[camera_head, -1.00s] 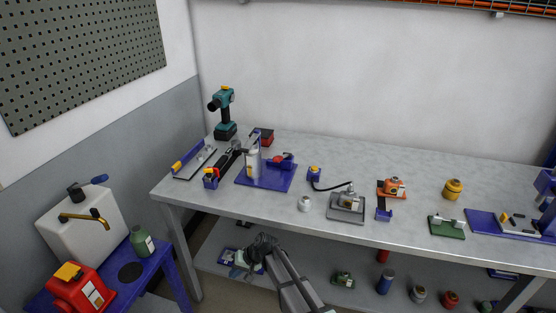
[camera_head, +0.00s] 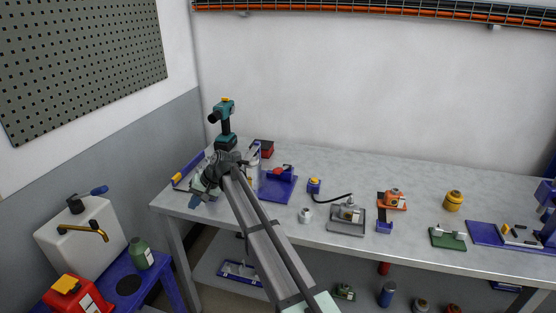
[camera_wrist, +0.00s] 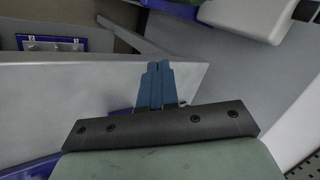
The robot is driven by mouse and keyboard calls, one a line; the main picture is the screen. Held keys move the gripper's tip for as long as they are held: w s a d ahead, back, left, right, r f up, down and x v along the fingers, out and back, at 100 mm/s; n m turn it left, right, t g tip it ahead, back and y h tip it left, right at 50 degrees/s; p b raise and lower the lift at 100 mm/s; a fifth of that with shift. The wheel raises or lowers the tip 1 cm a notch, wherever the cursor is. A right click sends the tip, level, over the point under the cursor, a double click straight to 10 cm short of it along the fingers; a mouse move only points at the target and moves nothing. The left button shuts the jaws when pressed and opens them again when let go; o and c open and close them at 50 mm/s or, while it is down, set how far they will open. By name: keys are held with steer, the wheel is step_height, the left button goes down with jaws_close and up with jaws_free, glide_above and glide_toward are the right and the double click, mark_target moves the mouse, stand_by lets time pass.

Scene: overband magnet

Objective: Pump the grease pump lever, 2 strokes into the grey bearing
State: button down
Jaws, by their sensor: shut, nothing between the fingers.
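My gripper (camera_head: 194,203) is over the front left part of the bench. In the wrist view its blue fingers (camera_wrist: 155,85) are together and empty. A blue base plate (camera_head: 277,188) with a pale upright cylinder (camera_head: 254,160) and a red-topped part (camera_head: 280,170) stands right of my gripper; this looks like the grease pump. My arm hides its left part, and I cannot make out the lever. A grey block on a grey plate (camera_head: 345,227), likely the grey bearing, sits further right. A black hose (camera_head: 332,199) runs to it from a small yellow-topped blue part (camera_head: 314,185).
A teal drill (camera_head: 226,122) stands at the back left. An orange unit (camera_head: 391,200), a green-based unit (camera_head: 447,238) and a yellow pot (camera_head: 453,201) are on the right. A white cup (camera_head: 305,215) stands near the front edge. The bench's back middle is clear.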

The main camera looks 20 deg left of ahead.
steer(key=w+d+r+m+t+h, duration=0.1)
steer(key=w+d+r+m+h, duration=0.1)
steer(key=w+d+r, duration=0.4)
steer(key=w+d+r+m+t+h, duration=0.1)
steer(key=w+d+r, duration=0.4)
steer(key=d+r, duration=0.6)
steer(key=w+d+r+m+t+h, duration=0.1)
steer(key=w+d+r+m+h, duration=0.1)
steer(key=w+d+r+h, duration=0.2)
steer(key=w+d+r, duration=0.2)
steer(key=d+r, duration=0.2)
steer(key=shift+w+d+r+m, duration=0.2)
steer(key=shift+w+r+m, duration=0.1)
steer(key=shift+m, duration=0.1)
steer(key=shift+f, duration=0.1)
glide_above(278, 168)
steer(key=f, duration=1.1)
steer(key=shift+w+d+f, duration=0.1)
steer(key=shift+w+f, duration=0.1)
steer(key=shift+f, duration=0.2)
steer(key=shift+s+f, duration=0.35)
steer(key=shift+f, duration=0.55)
steer(key=shift+s, duration=0.1)
